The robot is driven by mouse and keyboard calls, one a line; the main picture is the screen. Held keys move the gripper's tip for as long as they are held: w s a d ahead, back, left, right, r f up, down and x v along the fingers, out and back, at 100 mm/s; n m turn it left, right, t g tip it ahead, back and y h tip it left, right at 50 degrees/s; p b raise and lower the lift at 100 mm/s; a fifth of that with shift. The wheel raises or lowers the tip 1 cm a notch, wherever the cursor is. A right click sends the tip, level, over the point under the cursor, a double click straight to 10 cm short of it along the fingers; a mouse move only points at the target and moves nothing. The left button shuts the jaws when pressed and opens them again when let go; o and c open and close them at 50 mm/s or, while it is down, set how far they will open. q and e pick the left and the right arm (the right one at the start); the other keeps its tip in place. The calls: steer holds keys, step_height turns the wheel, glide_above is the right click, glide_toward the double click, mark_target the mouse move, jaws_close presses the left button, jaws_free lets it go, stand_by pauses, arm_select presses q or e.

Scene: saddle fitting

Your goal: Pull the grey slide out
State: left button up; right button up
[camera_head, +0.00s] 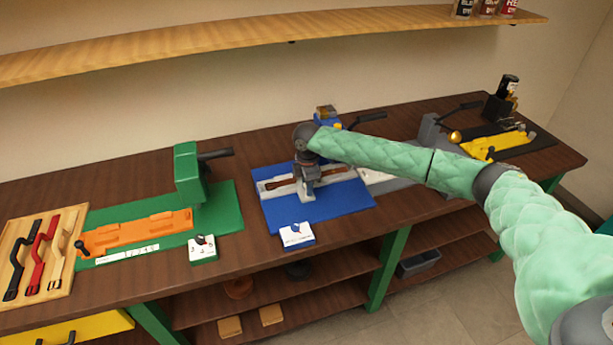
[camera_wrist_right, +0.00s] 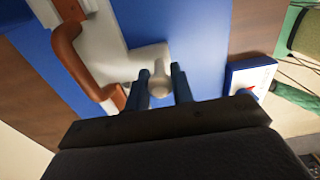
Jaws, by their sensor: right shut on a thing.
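The grey slide (camera_head: 330,173) is a pale grey plate on the blue base (camera_head: 325,204) of the middle station. A brown curved handle (camera_head: 280,184) lies on it. My right gripper (camera_head: 307,190) reaches down over the front of the slide. In the right wrist view, the slide (camera_wrist_right: 118,50) has a pale rounded knob (camera_wrist_right: 159,78) on its near edge. The two dark blue fingers of my right gripper (camera_wrist_right: 162,90) are on either side of that knob, shut on it. The brown handle (camera_wrist_right: 75,55) lies left of the fingers. My left gripper is out of view.
A blue-and-white switch box (camera_head: 296,236) stands at the front of the blue base. A green press (camera_head: 188,175) stands to the left, beside a wooden tray of handles (camera_head: 12,235). A shelf (camera_head: 250,35) runs above.

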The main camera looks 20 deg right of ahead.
steer(key=shift+s, duration=0.35)
steer(key=shift+s+r+p, duration=0.1)
steer(key=shift+s+p, duration=0.35)
steer(key=shift+p, duration=0.15)
steer(key=shift+s, duration=0.4)
steer(key=shift+p, duration=0.35)
steer(key=shift+s+d+p, duration=0.2)
steer(key=shift+s+p, duration=2.7)
steer(key=shift+s, duration=2)
steer(key=shift+o, duration=0.6)
steer(key=shift+s+f, duration=0.2)
